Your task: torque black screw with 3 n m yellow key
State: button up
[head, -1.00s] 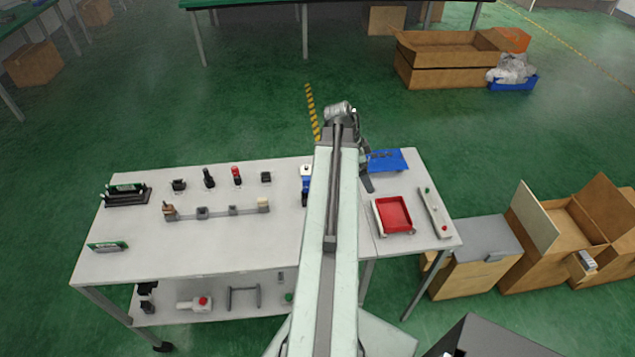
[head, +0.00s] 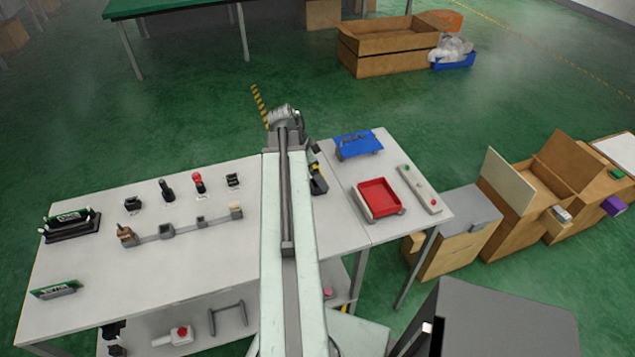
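My arm reaches out over the white table (head: 190,275), and my gripper (head: 318,186) hangs at its far end, dark and small, near the blue fixture. A small yellow patch (head: 314,167) shows at the gripper; I cannot tell whether it is a key or part of the gripper. I cannot tell whether the fingers are open or shut. No black screw can be made out. Black fixtures stand along the back left of the table: a small one (head: 132,204), an upright one (head: 167,190) and another (head: 232,181). My arm hides the table's middle.
A red tray (head: 402,210), a blue fixture (head: 357,146) and a grey bar with buttons (head: 420,190) are on the right. A red-topped lever (head: 199,183), a grey rail (head: 183,226) and green boards (head: 57,288) are on the left. Cardboard boxes (head: 505,200) stand right of the table.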

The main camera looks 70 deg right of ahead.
jog(key=b+x, duration=0.5)
jog(key=shift+w+d+f, duration=0.1)
jog(key=shift+d+f, duration=0.1)
jog(key=shift+f, duration=0.05)
jog(key=shift+r, duration=0.2)
jog(key=c, duration=1.4)
jog(key=shift+c, duration=0.2)
jog(key=shift+r+p, duration=0.1)
jog(key=shift+p, duration=0.2)
notch_tip(320, 180, up, 10)
jog(key=p, duration=1)
